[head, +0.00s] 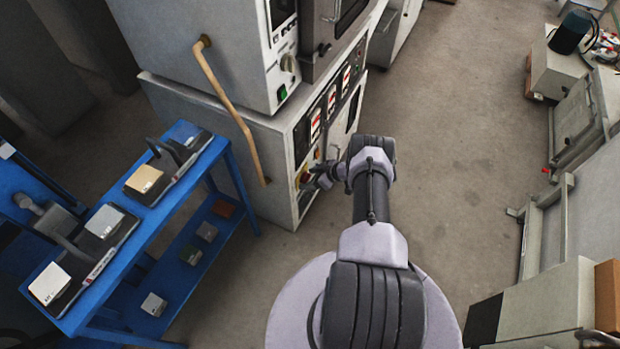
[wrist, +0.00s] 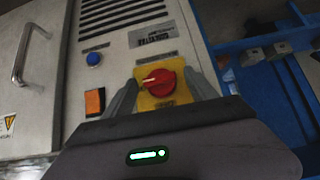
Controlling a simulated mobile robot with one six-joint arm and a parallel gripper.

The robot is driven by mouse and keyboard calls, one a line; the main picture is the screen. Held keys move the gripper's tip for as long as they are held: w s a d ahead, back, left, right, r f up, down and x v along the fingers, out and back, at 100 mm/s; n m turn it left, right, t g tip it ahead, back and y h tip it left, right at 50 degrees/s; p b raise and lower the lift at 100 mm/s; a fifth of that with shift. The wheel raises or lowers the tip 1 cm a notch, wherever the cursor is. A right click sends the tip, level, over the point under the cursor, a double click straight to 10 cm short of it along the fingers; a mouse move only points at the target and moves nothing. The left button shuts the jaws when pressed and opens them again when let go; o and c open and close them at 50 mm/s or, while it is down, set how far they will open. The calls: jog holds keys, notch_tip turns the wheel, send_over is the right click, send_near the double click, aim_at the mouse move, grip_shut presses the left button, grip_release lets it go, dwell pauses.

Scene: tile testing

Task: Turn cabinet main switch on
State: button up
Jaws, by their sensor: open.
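The cabinet main switch (wrist: 160,82) is a red rotary knob on a yellow plate in the wrist view. It sits on the light grey front panel of the cabinet (wrist: 115,60). My gripper (wrist: 162,92) is open, with one dark finger on each side of the yellow plate and the knob between them. I cannot tell whether the fingers touch the knob. In the head view my gripper (head: 318,176) is at the lower front of the cabinet (head: 255,150), and the switch is mostly hidden there.
An orange rocker switch (wrist: 95,102) and a blue button (wrist: 94,59) are left of the knob. A blue table (head: 150,235) with test blocks stands left of the cabinet. A tan pipe (head: 228,105) runs down the cabinet's side.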

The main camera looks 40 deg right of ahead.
jog(key=p+v, duration=0.7)
jog(key=v, duration=1)
jog(key=shift+s, duration=0.15)
